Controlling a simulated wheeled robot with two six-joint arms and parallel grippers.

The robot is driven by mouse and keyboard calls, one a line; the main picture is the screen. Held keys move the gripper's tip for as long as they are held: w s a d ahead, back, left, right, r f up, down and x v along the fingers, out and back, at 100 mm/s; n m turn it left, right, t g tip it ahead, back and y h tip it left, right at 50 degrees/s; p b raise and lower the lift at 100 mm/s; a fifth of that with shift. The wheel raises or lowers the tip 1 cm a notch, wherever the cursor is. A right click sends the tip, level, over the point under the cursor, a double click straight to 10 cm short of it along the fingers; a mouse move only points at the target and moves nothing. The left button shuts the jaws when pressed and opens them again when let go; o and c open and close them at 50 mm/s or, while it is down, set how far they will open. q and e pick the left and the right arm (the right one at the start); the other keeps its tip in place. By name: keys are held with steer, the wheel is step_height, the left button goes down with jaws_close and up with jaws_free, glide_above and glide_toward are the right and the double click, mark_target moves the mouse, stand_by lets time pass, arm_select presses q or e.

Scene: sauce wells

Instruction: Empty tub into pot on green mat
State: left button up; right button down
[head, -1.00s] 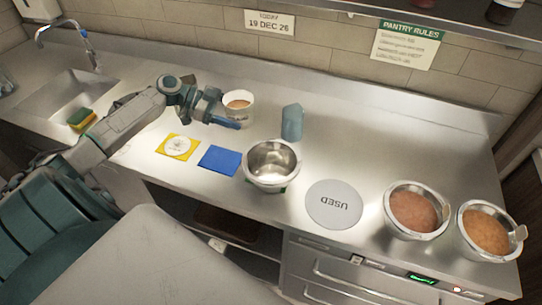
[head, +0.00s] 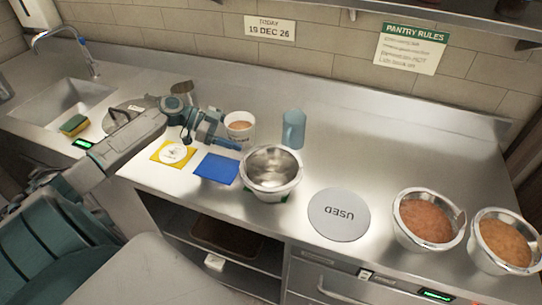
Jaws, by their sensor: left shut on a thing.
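The white tub (head: 239,132) holds brown sauce and is upright, behind and left of the empty steel pot. My left gripper (head: 226,143) is shut on the tub at its near left side. I cannot tell whether the tub touches the counter. The steel pot (head: 271,166) stands on the green mat (head: 282,197), of which only small edges show under the pot. The pot's inside looks bare. My right gripper is not in view.
A blue mat (head: 216,168) and a yellow mat (head: 160,158) with a white disc lie left of the pot. A blue jug (head: 293,129) stands behind it. A grey "USED" disc (head: 339,214) and two filled pots (head: 428,219) (head: 503,241) are right. The sink (head: 66,103) is far left.

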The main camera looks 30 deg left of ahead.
mark_target(249, 132)
arm_select(q)
steer(key=shift+s+d+r+m+y+p, duration=0.15)
steer(key=shift+d+r+m+y+p, duration=0.25)
steer(key=shift+r+y+p, duration=0.3)
steer(key=shift+s+d+r+m+y+p, duration=0.1)
steer(key=shift+d+r+m+y+p, duration=0.1)
steer(key=shift+r+y+p, duration=0.35)
steer(key=shift+s+d+r+m+y+p, duration=0.1)
steer(key=shift+d+r+m+y+p, duration=0.15)
steer(key=shift+r+p, duration=0.45)
steer(key=shift+s+d+r+m+t+y+p, duration=0.2)
steer(key=shift+d+r+m+y, duration=0.1)
steer(key=shift+d+r+y, duration=0.2)
steer(key=shift+s+d+r+m+t+y+p, duration=0.15)
steer(key=shift+d+r+m+y, duration=0.1)
steer(key=shift+d+r+y, duration=0.25)
steer(key=shift+d+y, duration=0.2)
steer(key=shift+y, duration=0.2)
steer(key=shift+d+f+m+y+b, duration=0.3)
steer(key=shift+m+y+b, duration=0.3)
steer(key=shift+b, duration=0.55)
steer(key=shift+a+r+y+b, duration=0.15)
steer(key=shift+r+y+b, duration=0.15)
steer(key=shift+r+y, duration=0.2)
steer(key=shift+r+m+t+y+b, duration=0.4)
steer(key=shift+y+b, duration=0.2)
steer(key=shift+b, duration=0.2)
steer(key=shift+s+r, duration=0.1)
